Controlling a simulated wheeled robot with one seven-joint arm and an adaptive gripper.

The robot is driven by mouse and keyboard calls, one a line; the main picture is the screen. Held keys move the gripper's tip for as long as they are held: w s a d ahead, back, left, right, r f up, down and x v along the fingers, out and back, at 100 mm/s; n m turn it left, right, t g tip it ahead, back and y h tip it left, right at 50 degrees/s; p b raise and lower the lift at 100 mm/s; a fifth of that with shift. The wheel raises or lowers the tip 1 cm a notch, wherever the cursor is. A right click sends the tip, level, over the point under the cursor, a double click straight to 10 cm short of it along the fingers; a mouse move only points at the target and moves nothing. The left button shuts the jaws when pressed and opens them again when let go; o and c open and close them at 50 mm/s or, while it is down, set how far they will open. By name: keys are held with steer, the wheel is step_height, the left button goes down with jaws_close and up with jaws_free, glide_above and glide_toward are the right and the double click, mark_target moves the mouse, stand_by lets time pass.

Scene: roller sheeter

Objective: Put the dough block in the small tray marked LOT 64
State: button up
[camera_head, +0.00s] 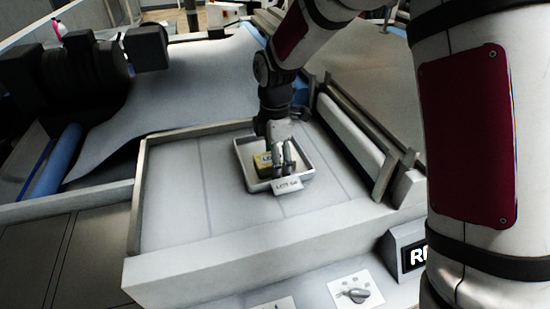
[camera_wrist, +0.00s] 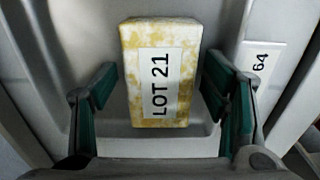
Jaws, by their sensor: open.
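The dough block (camera_head: 262,163) is a yellow-and-white mottled block lying in the small tray (camera_head: 241,160). The tray is pale with raised walls, and its front tag (camera_head: 288,186) reads LOT 64. In the wrist view the dough block (camera_wrist: 133,40) bears a white label reading LOT 21, and part of the tray's tag (camera_wrist: 261,62) shows "64" at the right. My gripper (camera_wrist: 159,72) is open, with a green-padded finger on each side of the block and a visible gap on both sides. In the head view my gripper (camera_head: 284,163) is down at the tray and partly hides the block.
The tray stands on a pale panelled surface (camera_head: 180,200) with a raised front ledge (camera_head: 240,262). Rails (camera_head: 350,130) run along the right. A grey sheet (camera_head: 190,85) and dark machine parts (camera_head: 80,70) lie behind and left. The panelled surface left of the tray is clear.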

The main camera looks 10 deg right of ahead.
steer(key=s+d+r+m+t+b, duration=0.1)
steer(key=s+d+r+m, duration=0.1)
steer(key=r, duration=0.6)
steer(key=s+d+r+m+b, duration=0.1)
steer(key=s+d+r+m, duration=0.15)
steer(key=r, duration=0.65)
steer(key=s+d+r+m+t, duration=0.1)
steer(key=s+d+m, duration=0.3)
steer(key=s+m, duration=0.4)
steer(key=s+d+m+t, duration=0.3)
steer(key=s+d+m, duration=0.2)
steer(key=s+m, duration=0.3)
steer(key=s, duration=0.3)
steer(key=shift+r+t, duration=0.3)
steer(key=shift+r, duration=0.05)
